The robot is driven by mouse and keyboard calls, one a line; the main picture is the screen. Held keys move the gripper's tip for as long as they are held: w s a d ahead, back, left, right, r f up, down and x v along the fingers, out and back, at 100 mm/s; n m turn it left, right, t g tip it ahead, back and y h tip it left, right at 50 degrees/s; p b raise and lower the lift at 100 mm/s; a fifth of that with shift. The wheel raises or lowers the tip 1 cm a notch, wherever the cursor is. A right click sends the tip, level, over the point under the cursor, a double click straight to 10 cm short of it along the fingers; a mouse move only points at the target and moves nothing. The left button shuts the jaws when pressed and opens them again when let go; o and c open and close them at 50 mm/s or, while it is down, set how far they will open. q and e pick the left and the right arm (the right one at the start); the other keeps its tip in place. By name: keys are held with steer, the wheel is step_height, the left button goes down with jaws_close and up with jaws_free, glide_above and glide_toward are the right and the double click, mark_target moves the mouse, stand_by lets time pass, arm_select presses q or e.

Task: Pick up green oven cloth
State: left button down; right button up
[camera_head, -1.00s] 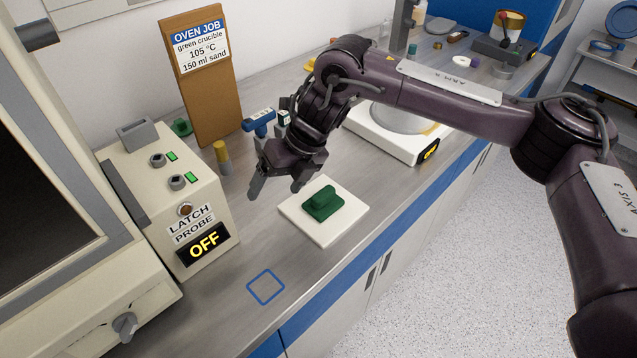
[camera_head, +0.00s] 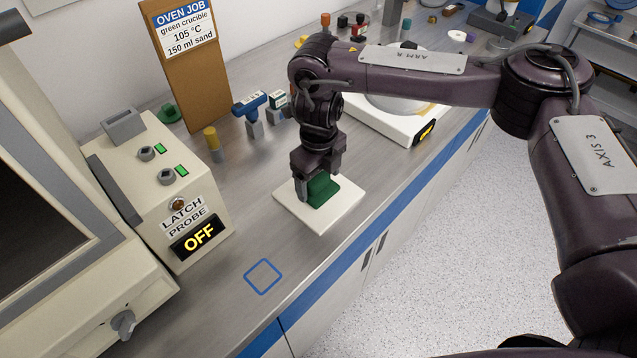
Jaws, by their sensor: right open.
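The green oven cloth (camera_head: 323,192) lies on a white square pad (camera_head: 327,221) on the grey bench. My right gripper (camera_head: 318,192) points down at the cloth, with its fingers low over it. One finger shows at the cloth's left side. The jaws are open, and the wrist and fingers hide part of the cloth. I cannot tell whether the fingers touch it. My left gripper is not in view.
The beige oven control box (camera_head: 165,190) with an OFF display stands left of the pad. A brown OVEN JOB board (camera_head: 187,75) stands behind. A white hotplate (camera_head: 395,122) is right of the wrist. A blue square outline (camera_head: 263,277) marks clear bench in front.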

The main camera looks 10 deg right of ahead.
mark_target(319, 178)
steer(key=shift+f, duration=0.2)
steer(key=c, duration=1.1)
steer(key=shift+o, duration=0.2)
steer(key=shift+r, duration=0.1)
step_height(319, 178, up, 20)
steer(key=o, duration=0.4)
steer(key=c, duration=0.3)
